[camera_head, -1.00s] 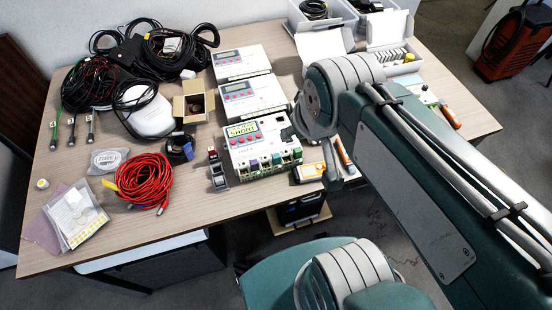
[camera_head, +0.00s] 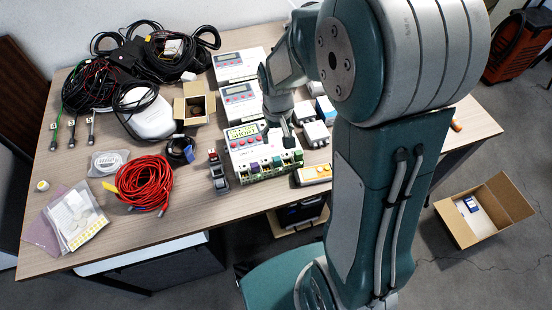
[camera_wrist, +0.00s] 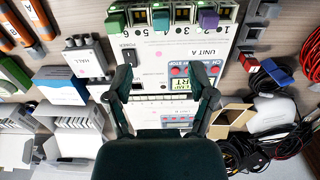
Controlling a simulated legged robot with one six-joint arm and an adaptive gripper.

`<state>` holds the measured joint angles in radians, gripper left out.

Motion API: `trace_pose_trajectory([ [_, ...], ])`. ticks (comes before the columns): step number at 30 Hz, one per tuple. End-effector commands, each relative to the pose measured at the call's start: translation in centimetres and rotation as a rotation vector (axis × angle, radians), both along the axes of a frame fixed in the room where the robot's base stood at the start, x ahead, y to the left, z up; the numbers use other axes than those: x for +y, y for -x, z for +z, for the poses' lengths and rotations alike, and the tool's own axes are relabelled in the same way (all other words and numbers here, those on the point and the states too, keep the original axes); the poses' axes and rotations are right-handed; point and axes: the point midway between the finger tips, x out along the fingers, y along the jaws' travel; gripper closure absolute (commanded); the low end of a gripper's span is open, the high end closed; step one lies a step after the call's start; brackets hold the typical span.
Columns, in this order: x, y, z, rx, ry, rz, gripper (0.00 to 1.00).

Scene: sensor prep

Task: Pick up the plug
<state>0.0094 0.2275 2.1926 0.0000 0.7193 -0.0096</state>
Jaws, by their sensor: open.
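Several small coloured plugs sit in the row of sockets along the front edge of a white control unit (camera_head: 240,143). Which one the task means I cannot tell. My gripper (camera_head: 284,139) is above the unit's right part. In the wrist view my gripper (camera_wrist: 163,84) is open, with its two fingers apart and nothing between them. The plugs lie beyond the fingertips, apart from them.
Two similar units (camera_head: 241,66) stand behind. A red cable coil (camera_head: 145,183), a small dark stand (camera_head: 218,175) and black cables (camera_head: 170,60) lie left. An open cardboard box (camera_head: 490,220) is on the floor.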

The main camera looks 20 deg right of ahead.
Motion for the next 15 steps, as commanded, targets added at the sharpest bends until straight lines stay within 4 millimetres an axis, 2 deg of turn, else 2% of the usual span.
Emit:
trace_pose_trajectory([
  [9, 0.0, 0.1, -4.4, 0.008, 0.000, 0.000, 0.29],
  [15, 0.0, 0.1, -6.0, 0.004, 0.000, 0.000, 0.29],
])
